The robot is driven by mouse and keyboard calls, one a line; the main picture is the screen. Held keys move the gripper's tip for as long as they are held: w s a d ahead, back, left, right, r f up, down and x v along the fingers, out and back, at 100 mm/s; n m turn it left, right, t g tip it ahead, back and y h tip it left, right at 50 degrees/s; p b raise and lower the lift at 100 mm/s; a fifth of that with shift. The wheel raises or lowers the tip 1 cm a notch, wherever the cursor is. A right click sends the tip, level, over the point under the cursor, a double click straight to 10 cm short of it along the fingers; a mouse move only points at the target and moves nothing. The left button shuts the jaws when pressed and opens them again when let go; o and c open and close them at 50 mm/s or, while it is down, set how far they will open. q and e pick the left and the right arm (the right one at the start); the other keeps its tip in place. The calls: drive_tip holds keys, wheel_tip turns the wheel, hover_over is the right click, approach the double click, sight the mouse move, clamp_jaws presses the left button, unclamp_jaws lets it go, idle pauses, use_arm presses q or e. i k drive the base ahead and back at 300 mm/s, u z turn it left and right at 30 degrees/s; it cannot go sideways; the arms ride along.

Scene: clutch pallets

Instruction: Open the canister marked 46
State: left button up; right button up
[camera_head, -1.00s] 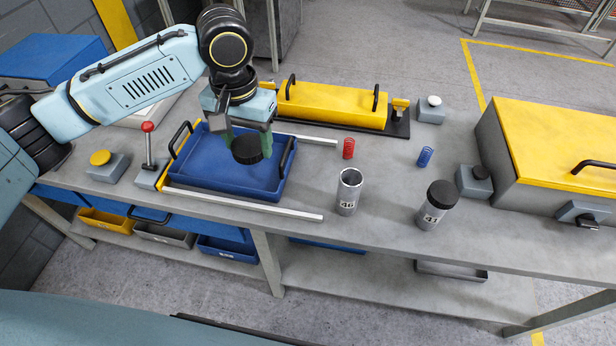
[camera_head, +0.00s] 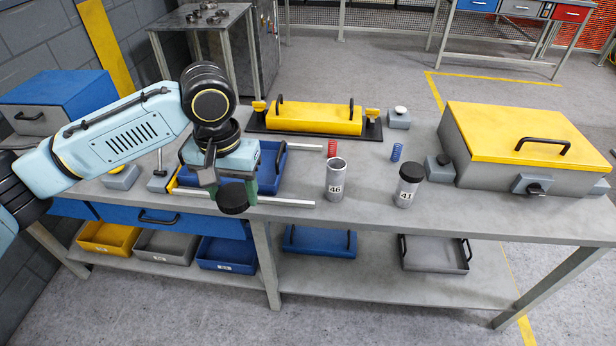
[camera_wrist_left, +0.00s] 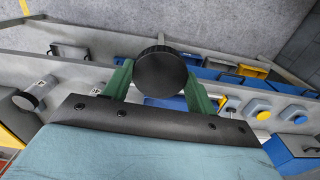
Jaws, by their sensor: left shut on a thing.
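The canister marked 46 (camera_head: 336,180) stands upright on the table with its top uncovered. My left gripper (camera_head: 232,190) is shut on a black round lid (camera_head: 233,198), left of that canister, in front of the blue tray. In the left wrist view the lid (camera_wrist_left: 161,72) sits between the two green fingers. The canister marked 41 (camera_head: 407,187) stands upright to the right with a black lid on. My right gripper is not in view.
A blue tray (camera_head: 268,178) lies behind my left gripper. A red spring (camera_head: 332,148) and a blue spring (camera_head: 396,152) stand behind the canisters. A large yellow-lidded box (camera_head: 490,135) is at right.

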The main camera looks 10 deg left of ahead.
sight(336, 167)
drive_tip(key=z, duration=0.3)
drive_tip(key=i, duration=1.1)
drive_tip(key=u, duration=0.45)
